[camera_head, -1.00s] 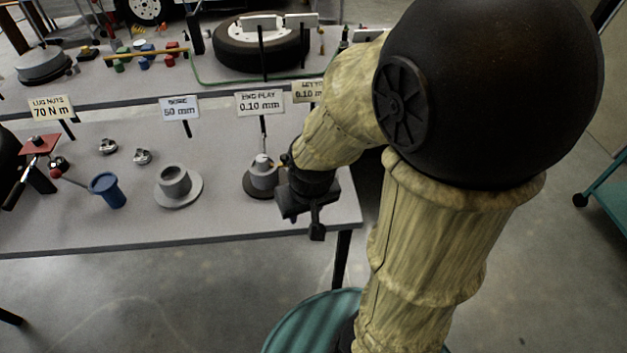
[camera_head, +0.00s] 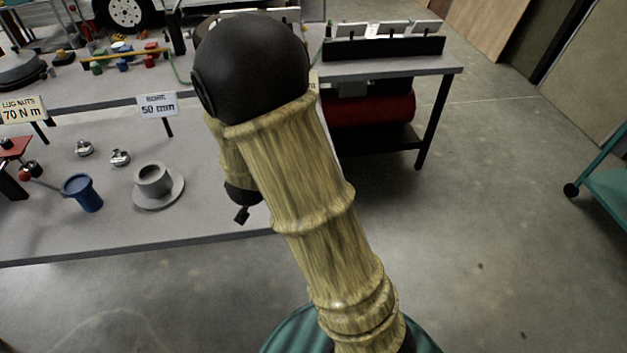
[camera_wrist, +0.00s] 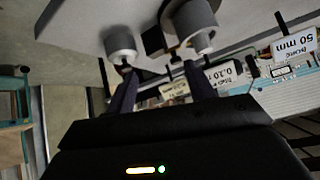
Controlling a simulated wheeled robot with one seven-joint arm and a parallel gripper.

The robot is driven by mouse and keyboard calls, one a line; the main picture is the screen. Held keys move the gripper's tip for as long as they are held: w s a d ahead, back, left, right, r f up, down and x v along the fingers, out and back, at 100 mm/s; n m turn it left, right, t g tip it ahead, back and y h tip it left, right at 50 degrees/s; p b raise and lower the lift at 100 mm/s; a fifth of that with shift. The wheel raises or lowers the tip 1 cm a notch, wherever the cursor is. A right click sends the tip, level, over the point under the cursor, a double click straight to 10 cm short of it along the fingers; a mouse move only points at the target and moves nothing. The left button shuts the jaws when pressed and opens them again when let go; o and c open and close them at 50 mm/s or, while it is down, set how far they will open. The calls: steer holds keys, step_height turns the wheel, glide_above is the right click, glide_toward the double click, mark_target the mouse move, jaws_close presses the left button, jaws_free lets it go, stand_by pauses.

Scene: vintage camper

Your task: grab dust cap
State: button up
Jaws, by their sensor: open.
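A small grey cylindrical cup (camera_wrist: 120,42), which looks like the dust cap, sits on the light grey bench top in the wrist view. It lies beyond the tip of my left-hand finger, not between the fingers; whether that finger touches it I cannot tell. A second grey cylinder (camera_wrist: 195,22) on a dark round base stands beyond the right-hand finger. My gripper (camera_wrist: 160,70) is open, with nothing seen between its fingers. In the head view my arm hides this part of the bench, and only a dark bit of my gripper (camera_head: 242,214) shows near the bench's front edge.
On the bench stand a grey flanged hub (camera_head: 153,183), a blue cup (camera_head: 82,192) and a 50 mm sign (camera_head: 158,105). An end-play sign (camera_wrist: 226,74) shows in the wrist view. A rear bench (camera_head: 390,67) is behind.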

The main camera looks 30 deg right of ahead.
steer(key=d+f+m+h+b, duration=0.2)
steer(key=d+f+m+h, duration=0.1)
steer(key=h, duration=0.4)
steer(key=shift+s+d+f+m+b, duration=0.15)
steer(key=shift+d+f+m+b, duration=0.15)
steer(key=shift+d+f, duration=0.35)
steer(key=shift+r, duration=0.1)
steer(key=shift+g, duration=0.3)
steer(key=x, duration=1.2)
steer(key=shift+d+p, duration=0.1)
steer(key=shift+p, duration=0.2)
steer(key=shift+w, duration=0.2)
steer(key=p+x, duration=0.1)
steer(key=x, duration=0.4)
